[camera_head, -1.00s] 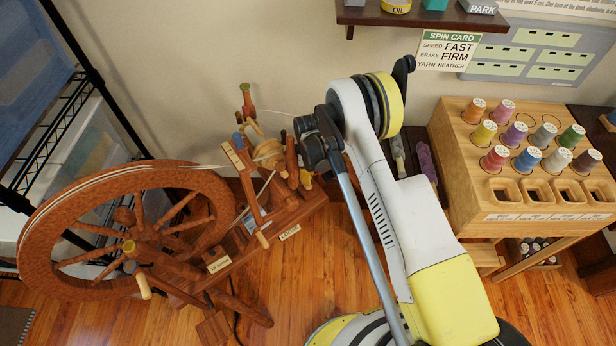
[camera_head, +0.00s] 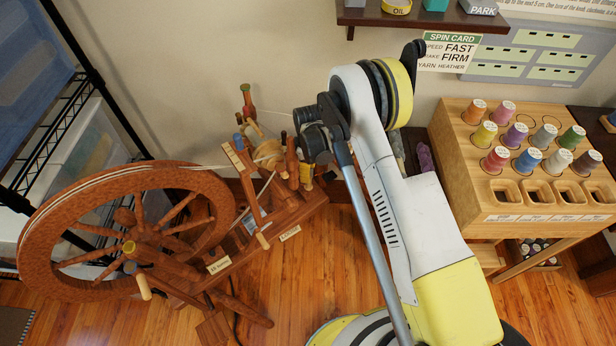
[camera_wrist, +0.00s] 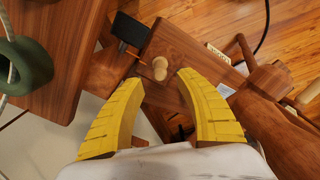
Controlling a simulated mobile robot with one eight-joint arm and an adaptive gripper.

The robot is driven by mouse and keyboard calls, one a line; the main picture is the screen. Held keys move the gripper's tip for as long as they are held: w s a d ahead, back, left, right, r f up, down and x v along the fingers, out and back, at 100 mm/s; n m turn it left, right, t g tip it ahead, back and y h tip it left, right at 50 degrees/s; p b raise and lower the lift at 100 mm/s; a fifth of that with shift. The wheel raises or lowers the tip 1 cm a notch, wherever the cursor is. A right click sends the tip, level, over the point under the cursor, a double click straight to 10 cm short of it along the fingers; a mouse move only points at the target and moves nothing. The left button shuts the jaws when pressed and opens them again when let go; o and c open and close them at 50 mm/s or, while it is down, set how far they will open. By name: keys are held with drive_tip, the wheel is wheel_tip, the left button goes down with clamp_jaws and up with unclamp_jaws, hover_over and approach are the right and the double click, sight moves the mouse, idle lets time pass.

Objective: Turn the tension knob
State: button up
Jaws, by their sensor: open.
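The wooden spinning wheel (camera_head: 45,215) stands on the floor at the left in the head view, with a large spoked wheel and a slanted bed with small labels. In the wrist view, a pale round wooden knob (camera_wrist: 160,68) sticks up from a brown wooden block. My gripper (camera_wrist: 158,82) has its two yellow fingers spread, with the knob just beyond and between the tips. No contact with the knob shows, and nothing is held. In the head view, my gripper is mostly hidden by my wrist near the upright posts.
A green rounded part with a cord (camera_wrist: 27,65) shows at left in the wrist view. A thread-spool stand (camera_head: 455,165) is at right in the head view. A dark wall shelf (camera_head: 420,17) hangs above my arm. A wire rack (camera_head: 45,140) stands at left.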

wheel_tip(320, 180, up, 8)
drive_tip(key=shift+r, duration=0.2)
idle(0.4)
drive_tip(key=s+d+r+m+t, duration=0.1)
drive_tip(key=s+d+r+m, duration=0.15)
drive_tip(key=r, duration=0.65)
drive_tip(key=s+d+r+m+t, duration=0.15)
drive_tip(key=d+r, duration=0.25)
drive_tip(key=r, duration=0.4)
drive_tip(key=s+d+r+m+t, duration=0.1)
drive_tip(key=s+d+r+m, duration=0.2)
drive_tip(key=r, duration=0.6)
drive_tip(key=s+d+r+m+t, duration=0.1)
drive_tip(key=s+d+r+m, duration=0.1)
drive_tip(key=s, duration=0.4)
drive_tip(key=s+d+r+m+t, duration=0.1)
drive_tip(key=s+d+r+m, duration=0.1)
drive_tip(key=s, duration=0.5)
drive_tip(key=s+d+r+m+t, duration=0.1)
drive_tip(key=s+d+r+m, duration=0.1)
drive_tip(key=s+d+m, duration=0.2)
drive_tip(key=s, duration=0.3)
drive_tip(key=shift+s+d+r+t, duration=0.15)
drive_tip(key=shift+d+r+t, duration=0.2)
drive_tip(key=shift+d, duration=0.05)
